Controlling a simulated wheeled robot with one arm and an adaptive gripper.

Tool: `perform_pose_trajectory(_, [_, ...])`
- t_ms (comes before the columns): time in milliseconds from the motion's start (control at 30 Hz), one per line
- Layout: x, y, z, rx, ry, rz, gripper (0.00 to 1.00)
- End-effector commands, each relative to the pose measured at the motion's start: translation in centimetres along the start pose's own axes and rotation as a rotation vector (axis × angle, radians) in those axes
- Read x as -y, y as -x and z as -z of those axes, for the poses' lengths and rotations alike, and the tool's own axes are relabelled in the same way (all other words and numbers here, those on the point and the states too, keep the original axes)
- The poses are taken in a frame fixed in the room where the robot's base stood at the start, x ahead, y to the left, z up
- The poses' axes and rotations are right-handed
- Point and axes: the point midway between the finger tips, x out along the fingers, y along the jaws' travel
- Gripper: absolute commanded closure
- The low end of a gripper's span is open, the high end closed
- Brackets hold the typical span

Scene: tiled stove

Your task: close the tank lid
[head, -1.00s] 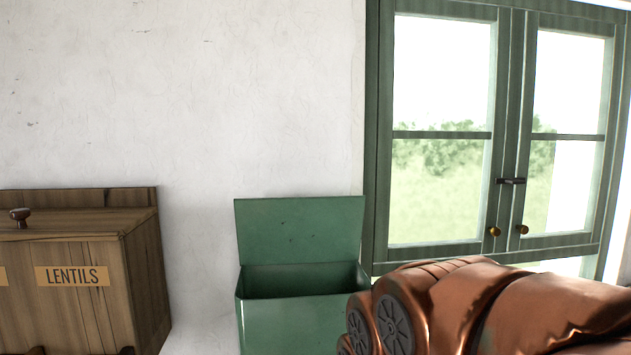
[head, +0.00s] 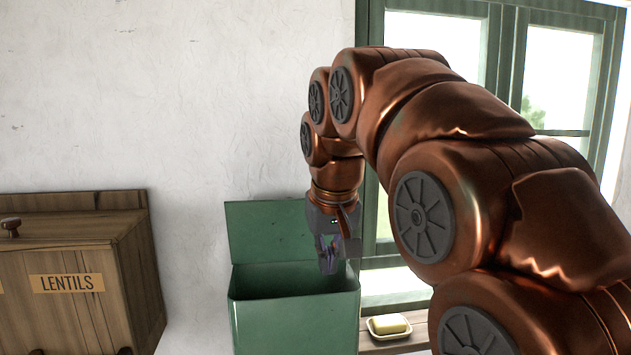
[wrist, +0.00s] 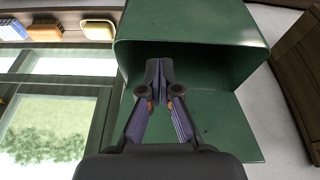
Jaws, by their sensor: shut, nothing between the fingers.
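The green tank (head: 293,318) stands against the white wall, with its top open and its dark inside showing. Its green lid (head: 262,228) stands raised at the back, near upright. My gripper (head: 327,268) points down in front of the lid's right part, over the tank opening. In the wrist view my gripper (wrist: 160,65) is shut with its fingertips together and nothing held. There the tank (wrist: 190,25) lies beyond the fingertips, and the lid (wrist: 215,130) shows to the lower right. I cannot tell whether the fingers touch the lid.
A wooden box labelled LENTILS (head: 75,285) stands left of the tank with a gap between. A green-framed window (head: 545,70) is behind my arm. A dish with a yellow bar (head: 390,327) sits on the sill right of the tank.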

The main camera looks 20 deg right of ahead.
Motion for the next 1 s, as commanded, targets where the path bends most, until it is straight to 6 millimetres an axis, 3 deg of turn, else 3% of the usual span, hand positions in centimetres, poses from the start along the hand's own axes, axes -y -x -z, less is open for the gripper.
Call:
perform_pose_trajectory(233, [-0.3,5.0,4.9,-0.093,-0.025,-0.004,1.00])
perform_pose_trajectory(600, [-0.7,11.6,10.0,-0.220,-0.065,-0.004,1.00])
perform_pose_trajectory(800, [-0.8,13.5,11.4,-0.261,-0.078,-0.003,1.00])
perform_pose_trajectory(1000, [-0.8,13.9,11.7,-0.276,-0.083,-0.002,1.00])
